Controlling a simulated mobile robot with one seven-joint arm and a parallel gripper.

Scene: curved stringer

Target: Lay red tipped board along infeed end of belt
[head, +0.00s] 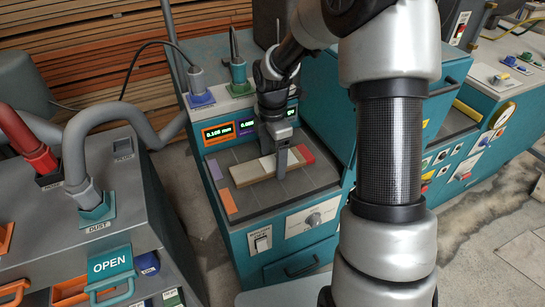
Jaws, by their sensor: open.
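A pale board (249,172) lies across the dark bed of the teal machine (235,238) in the head view. A red patch (305,154) sits at its right end; I cannot tell whether it belongs to the board or to the bed. My gripper (282,167) points down over the right part of the board, with a finger in front of it. The jaws are open. The finger hides part of the board, and I cannot tell whether it touches it.
Lit displays (217,132) stand behind. A grey-topped cabinet with hoses (98,198) and an OPEN sign (110,264) is at left. My arm covers the right middle.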

